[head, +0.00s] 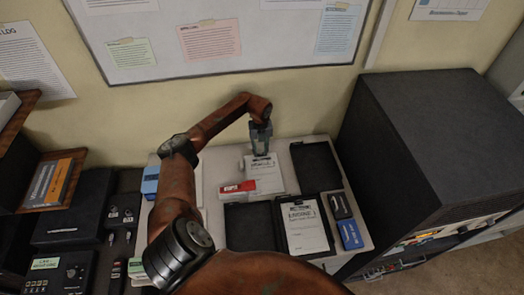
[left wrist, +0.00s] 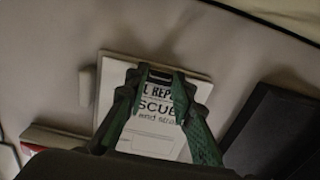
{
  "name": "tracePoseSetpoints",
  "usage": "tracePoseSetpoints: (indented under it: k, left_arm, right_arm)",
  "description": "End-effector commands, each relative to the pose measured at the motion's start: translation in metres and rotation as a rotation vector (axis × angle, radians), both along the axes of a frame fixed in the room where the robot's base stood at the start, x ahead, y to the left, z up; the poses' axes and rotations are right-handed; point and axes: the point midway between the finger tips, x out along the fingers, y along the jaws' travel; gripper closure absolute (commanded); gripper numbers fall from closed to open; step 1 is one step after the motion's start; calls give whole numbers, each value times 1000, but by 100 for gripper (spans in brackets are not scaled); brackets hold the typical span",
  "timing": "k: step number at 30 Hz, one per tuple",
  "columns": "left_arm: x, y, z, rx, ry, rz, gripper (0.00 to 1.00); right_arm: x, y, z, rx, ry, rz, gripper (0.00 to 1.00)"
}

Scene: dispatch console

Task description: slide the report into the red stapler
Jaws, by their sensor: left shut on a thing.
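The report (head: 266,182), white sheets with dark print, lies on the light desk behind and right of the red stapler. In the left wrist view the report (left wrist: 112,80) fills the middle, partly hidden by my fingers. The red stapler (head: 237,187) has a white label and sits beside the report's left edge; whether they touch is unclear. Part of it shows at the lower left of the left wrist view (left wrist: 48,138). My left gripper (head: 260,152) points down at the report's far edge and is shut on it. My right gripper is not in view.
A blue box (head: 351,235) lies to the right. A black lid or tray (head: 316,166) is right of the report. A tall dark cabinet (head: 400,150) bounds the right side, the wall the back.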

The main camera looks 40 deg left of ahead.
Motion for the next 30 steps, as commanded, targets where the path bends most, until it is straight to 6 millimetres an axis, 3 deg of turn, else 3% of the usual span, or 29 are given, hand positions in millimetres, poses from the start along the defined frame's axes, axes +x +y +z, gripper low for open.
tracePoseSetpoints:
  k: [30]
  left_arm:
    - [-7,6,0,-1,-1,0,99]
  right_arm:
    - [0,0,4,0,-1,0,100]
